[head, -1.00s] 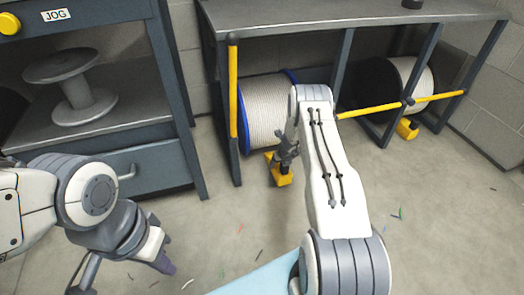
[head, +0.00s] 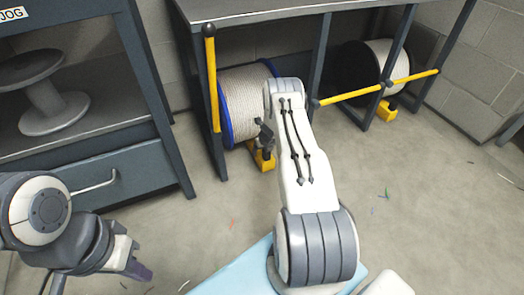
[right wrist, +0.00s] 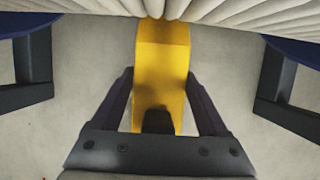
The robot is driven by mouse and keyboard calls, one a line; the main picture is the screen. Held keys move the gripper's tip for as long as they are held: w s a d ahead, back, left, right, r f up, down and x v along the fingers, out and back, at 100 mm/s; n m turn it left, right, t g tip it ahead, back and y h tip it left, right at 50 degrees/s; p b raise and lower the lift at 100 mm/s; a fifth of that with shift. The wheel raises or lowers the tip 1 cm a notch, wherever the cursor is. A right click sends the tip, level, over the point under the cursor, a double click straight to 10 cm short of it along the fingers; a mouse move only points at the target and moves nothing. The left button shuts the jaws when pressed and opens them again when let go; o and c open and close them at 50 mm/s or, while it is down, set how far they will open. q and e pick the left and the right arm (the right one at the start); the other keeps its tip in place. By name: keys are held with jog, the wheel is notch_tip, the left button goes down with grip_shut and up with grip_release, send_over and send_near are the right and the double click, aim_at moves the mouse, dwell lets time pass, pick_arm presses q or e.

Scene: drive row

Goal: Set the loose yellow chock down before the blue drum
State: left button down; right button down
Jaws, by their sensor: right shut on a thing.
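The blue drum (head: 228,119) has blue rims and is wound with pale rope; it stands in the left bay under the bench. The rope winding fills the top of the right wrist view (right wrist: 250,10). The yellow chock (head: 265,164) is at floor level at the drum's front. In the right wrist view the chock (right wrist: 162,65) lies between my fingers, its far end meeting the rope's edge; I cannot tell whether they touch. My right gripper (head: 264,146) is shut on the chock.
A yellow bar (head: 212,90) stands upright at the left bay's post. Another yellow bar (head: 350,95) crosses the right bay, before a dark drum (head: 368,68) with its own yellow chock (head: 387,112). A drawer cabinet (head: 90,175) stands left. The floor right is open, with small scraps.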

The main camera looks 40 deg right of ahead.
grip_release()
jog(key=shift+f, duration=0.1)
jog(key=shift+s+r+p, duration=0.15)
jog(key=shift+r+p, duration=0.3)
jog(key=shift+r, duration=0.1)
jog(key=p+v, duration=0.3)
jog(key=v, duration=0.7)
jog(key=shift+f, duration=0.1)
jog(key=shift+s+r, duration=0.35)
jog(key=shift+r, duration=0.25)
